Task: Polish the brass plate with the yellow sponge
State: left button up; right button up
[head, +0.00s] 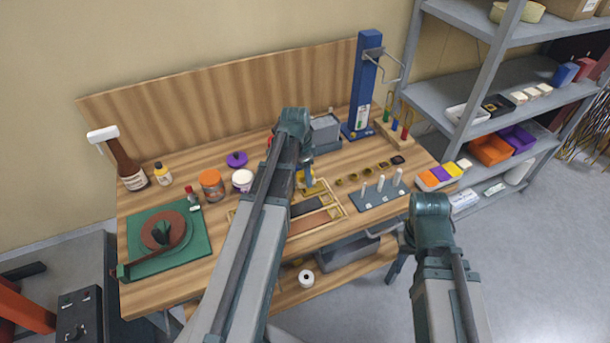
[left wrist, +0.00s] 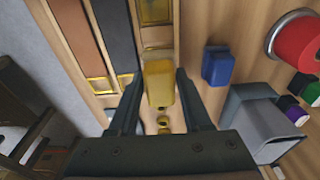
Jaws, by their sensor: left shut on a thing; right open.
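The yellow sponge (left wrist: 158,84) is between the fingers of my left gripper (left wrist: 158,88) in the left wrist view, and the gripper is shut on it. The brass plate (left wrist: 155,12) is a gold strip in a wooden tray, just ahead of the sponge. I cannot tell whether the sponge touches the tray. In the head view the brass plate (head: 317,188) lies at the back of the tray (head: 345,212), partly behind my left arm, which mostly hides the left gripper. My right gripper (head: 397,266) hangs low in front of the bench, open and away from the plate, its fingertips unclear.
A dark strip (head: 307,205) and a brown strip (head: 309,222) lie in the tray. A green mat (head: 195,246) lies left.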

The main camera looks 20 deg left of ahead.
pick_arm(q)
jog(key=shift+r+p, duration=0.6)
jog(key=shift+r, duration=0.4)
jog(key=shift+r, duration=0.1)
notch_tip(320, 180, up, 3)
jog(key=p, duration=0.3)
